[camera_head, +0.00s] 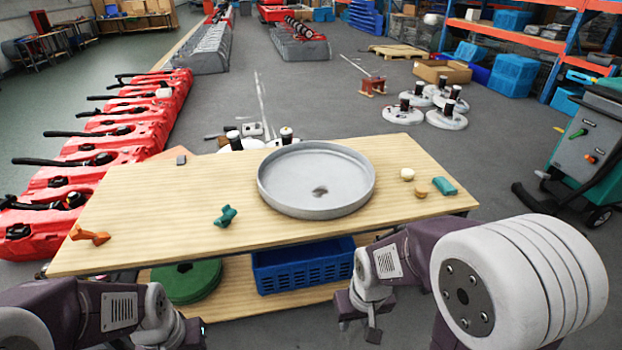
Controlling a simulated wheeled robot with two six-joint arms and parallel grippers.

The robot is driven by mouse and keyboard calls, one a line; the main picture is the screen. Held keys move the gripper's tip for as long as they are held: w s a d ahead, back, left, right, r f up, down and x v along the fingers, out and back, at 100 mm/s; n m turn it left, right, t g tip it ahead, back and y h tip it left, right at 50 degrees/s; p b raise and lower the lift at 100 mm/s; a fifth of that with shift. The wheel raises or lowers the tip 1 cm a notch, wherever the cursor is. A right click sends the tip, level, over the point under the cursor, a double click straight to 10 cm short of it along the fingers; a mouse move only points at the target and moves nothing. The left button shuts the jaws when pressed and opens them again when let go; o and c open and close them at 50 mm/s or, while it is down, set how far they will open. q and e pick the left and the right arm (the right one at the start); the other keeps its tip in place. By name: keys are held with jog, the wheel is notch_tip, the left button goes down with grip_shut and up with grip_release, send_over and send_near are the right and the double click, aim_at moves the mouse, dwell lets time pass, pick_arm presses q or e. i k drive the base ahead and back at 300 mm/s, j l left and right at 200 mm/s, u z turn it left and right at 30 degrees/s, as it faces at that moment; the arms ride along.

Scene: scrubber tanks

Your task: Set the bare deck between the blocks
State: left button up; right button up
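A round grey deck (315,205) with a raised rim lies on the wooden table, right of its middle, with a small dark mark inside. A teal block (444,186) lies to its right, by the table edge. A dark green knobbed piece (225,216) lies to its left. A small grey block (181,160) lies near the back left edge. My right gripper (362,318) is in front of the table, apart from the deck; its finger gap is unclear. My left gripper (190,333) is low at the bottom left, partly hidden by its arm.
The wooden table (140,215) also bears an orange piece (90,236), a white knob (407,174) and a tan knob (421,192). A lower shelf holds green discs (188,282) and a blue crate (303,266). Red tanks (110,150) stand left; a green machine (590,140) stands right.

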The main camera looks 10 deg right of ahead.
aim_at(171, 200)
jog(key=i+l, duration=0.25)
jog(key=i, duration=0.15)
jog(key=i+l+z, duration=0.1)
jog(key=i+l, duration=0.2)
jog(key=i, duration=0.15)
jog(key=i+l, duration=0.2)
jog(key=i, duration=0.25)
jog(key=i+l, duration=0.25)
jog(key=i, duration=0.15)
jog(key=l+z, duration=0.05)
